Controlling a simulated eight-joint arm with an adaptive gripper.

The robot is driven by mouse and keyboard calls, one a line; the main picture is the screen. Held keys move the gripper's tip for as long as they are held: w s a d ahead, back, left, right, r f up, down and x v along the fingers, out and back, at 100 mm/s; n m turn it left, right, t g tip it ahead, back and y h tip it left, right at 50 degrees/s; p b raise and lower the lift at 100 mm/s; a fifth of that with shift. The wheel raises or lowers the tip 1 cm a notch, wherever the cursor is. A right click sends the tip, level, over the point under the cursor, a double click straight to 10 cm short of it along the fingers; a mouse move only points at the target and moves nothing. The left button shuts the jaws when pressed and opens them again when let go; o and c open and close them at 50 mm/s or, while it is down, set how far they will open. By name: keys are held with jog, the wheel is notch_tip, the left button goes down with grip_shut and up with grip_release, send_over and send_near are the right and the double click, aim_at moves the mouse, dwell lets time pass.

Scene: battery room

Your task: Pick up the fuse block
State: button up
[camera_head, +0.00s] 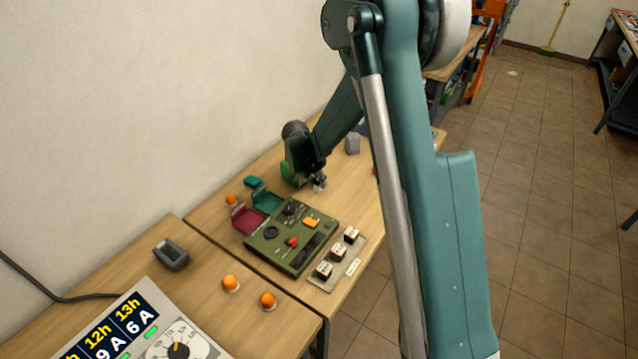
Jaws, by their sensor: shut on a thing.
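My gripper (318,184) is at the far part of the wooden table, low over the top, beyond the green control panel. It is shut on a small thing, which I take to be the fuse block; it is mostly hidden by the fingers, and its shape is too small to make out. Whether it touches the table I cannot tell. A green object (288,175) shows just left of the gripper, partly behind my dark wrist.
A grey block (353,144) stands beyond the gripper.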

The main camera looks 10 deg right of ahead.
notch_tip(320, 180, up, 9)
jog(key=shift+p, duration=0.5)
dwell(0.6)
